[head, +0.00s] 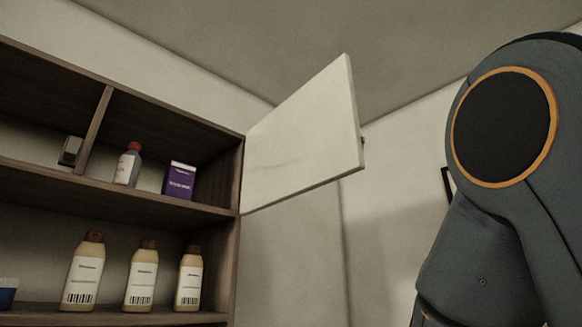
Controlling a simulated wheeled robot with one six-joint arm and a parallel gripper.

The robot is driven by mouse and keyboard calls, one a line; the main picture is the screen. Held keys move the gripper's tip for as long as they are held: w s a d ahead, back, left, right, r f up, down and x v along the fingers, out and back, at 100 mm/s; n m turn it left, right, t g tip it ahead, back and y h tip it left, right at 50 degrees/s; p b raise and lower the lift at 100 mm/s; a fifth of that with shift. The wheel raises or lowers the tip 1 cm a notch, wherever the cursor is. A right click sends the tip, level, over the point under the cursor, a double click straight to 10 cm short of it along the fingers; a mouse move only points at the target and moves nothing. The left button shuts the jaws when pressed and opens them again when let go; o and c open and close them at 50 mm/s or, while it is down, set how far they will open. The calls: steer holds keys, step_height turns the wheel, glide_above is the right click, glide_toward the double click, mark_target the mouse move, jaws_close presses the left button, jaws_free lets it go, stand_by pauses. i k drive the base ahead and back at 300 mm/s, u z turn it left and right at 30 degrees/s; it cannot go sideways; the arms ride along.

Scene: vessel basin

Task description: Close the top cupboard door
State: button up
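The top cupboard door (305,140) is a pale panel that stands wide open, swung out from the right side of the dark wooden cupboard (150,207). A small dark knob or handle (363,141) shows at its outer edge. The upper compartment it belongs to is uncovered. My arm fills the right side of the head view, apart from the door in the picture. My gripper is not in view.
The upper shelf holds a red-capped bottle (128,165), a purple box (179,181) and a small dark item (70,150). Several beige bottles (141,275) stand below, with a blue container (7,294) at far left. A dark frame edge (448,182) shows beside my arm.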

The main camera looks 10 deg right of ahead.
mark_target(312, 141)
steer(key=z, duration=1.3)
steer(key=i, duration=1.5)
steer(key=u, duration=2.6)
